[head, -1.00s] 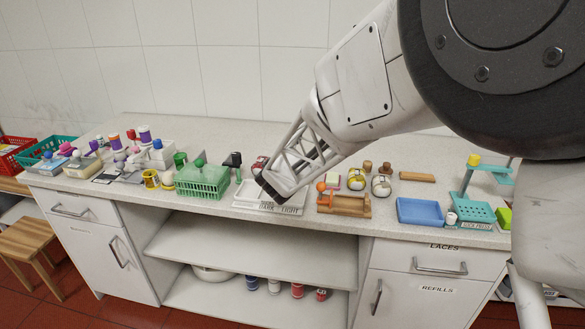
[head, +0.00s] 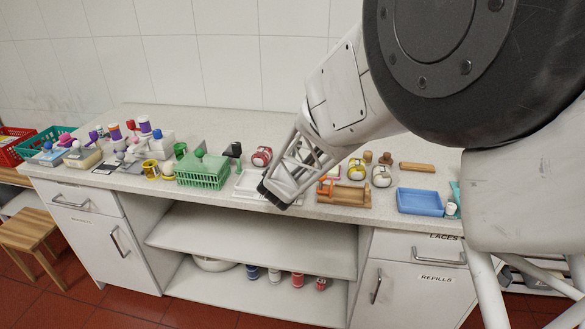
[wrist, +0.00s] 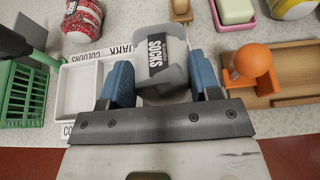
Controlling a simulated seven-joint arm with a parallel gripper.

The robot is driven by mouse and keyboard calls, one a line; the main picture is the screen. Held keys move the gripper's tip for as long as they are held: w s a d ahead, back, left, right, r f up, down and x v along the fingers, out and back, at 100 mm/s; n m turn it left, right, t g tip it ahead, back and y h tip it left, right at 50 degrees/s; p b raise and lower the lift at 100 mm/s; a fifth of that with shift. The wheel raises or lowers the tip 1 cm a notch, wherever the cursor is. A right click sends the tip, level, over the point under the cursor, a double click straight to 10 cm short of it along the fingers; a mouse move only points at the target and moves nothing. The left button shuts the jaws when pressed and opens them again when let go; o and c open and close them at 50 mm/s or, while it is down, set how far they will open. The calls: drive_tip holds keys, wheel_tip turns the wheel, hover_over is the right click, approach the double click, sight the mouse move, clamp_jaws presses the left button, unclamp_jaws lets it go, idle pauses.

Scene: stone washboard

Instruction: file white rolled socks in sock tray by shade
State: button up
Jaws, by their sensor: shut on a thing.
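My gripper (wrist: 162,90) is shut on a pale grey rolled pair of socks (wrist: 160,62) with a black "SOCKS" label, held between its blue finger pads. The white sock tray (wrist: 62,98) lies below and to the left in the wrist view, with "DARK" and "COLOURS" lettering partly visible. The socks and fingers cover part of the tray, and I cannot tell whether the roll touches it. In the head view, my gripper (head: 277,193) is over the right part of the tray (head: 245,184), and the held socks are hidden.
A green basket (head: 203,171) stands left of the tray. A wooden holder (wrist: 285,85) with an orange ball (wrist: 254,60) is close on the right. A red patterned roll (wrist: 82,18) lies behind the tray. A blue tray (head: 420,202) is further right.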

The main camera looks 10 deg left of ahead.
drive_tip(key=shift+f, duration=0.3)
drive_tip(key=o, duration=0.9)
drive_tip(key=shift+v, duration=3.9)
